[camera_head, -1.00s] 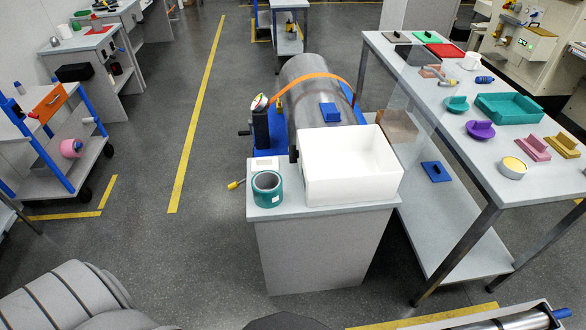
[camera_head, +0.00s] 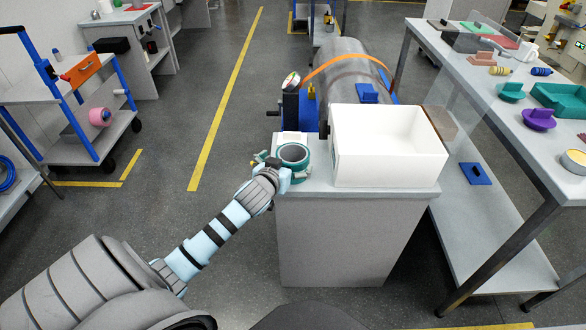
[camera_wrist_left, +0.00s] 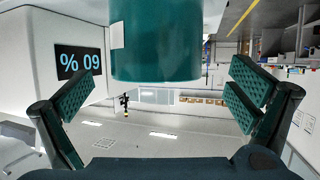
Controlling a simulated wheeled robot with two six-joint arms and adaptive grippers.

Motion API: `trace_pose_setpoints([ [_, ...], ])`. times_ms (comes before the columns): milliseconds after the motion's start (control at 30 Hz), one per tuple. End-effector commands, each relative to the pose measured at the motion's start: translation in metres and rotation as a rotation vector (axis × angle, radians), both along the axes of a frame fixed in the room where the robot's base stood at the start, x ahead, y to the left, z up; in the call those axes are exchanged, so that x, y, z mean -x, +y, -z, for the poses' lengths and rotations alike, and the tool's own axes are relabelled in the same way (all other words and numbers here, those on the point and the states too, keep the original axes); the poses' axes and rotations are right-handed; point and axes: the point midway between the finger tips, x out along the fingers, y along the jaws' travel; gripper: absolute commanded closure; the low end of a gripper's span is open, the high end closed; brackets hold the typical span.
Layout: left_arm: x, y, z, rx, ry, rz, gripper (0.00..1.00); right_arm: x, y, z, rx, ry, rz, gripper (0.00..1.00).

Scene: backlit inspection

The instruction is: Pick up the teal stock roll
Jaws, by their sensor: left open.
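The teal stock roll (camera_head: 294,154) stands upright at the near left corner of a grey stand (camera_head: 315,190), beside a white bin. My left gripper (camera_head: 282,170) is at the near side of the roll, one finger on each side. In the left wrist view the open gripper (camera_wrist_left: 164,75) has its two padded fingers wide apart. The roll (camera_wrist_left: 157,45) fills the top middle of that view, between the fingertips, with a visible gap on each side. The gripper hides the roll's lower part in the head view. My right gripper is not in view.
The white bin (camera_head: 386,170) stands close right of the roll. A small dark device (camera_head: 291,105) and a large grey cylinder (camera_head: 345,75) are behind. A long table (camera_head: 470,85) with several coloured parts is at the right. Open floor (camera_head: 215,130) lies to the left.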

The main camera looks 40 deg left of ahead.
Motion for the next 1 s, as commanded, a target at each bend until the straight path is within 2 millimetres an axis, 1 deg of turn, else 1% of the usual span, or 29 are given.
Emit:
trace_pose_setpoints([
  [200,-0.034,0.008,0.02,0.002,-0.002,-0.001,0.0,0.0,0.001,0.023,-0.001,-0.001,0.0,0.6],
  [300,-0.045,0.012,0.024,0.001,0.0,0.0,0.0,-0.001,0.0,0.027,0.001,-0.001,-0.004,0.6],
  [500,-0.047,0.013,0.022,-0.001,0.0,0.001,0.0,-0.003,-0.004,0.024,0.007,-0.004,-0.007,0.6],
  [567,-0.047,0.013,0.022,-0.001,0.0,0.001,0.08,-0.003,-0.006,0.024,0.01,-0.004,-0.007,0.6],
  [733,-0.047,0.013,0.022,-0.001,0.0,0.001,0.35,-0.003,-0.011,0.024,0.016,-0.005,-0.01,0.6],
  [867,-0.047,0.013,0.022,-0.001,0.0,0.001,0.56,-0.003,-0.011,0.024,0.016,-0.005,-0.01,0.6],
  [1000,-0.047,0.013,0.021,0.0,-0.001,0.002,0.57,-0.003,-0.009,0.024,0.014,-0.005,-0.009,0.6],
])
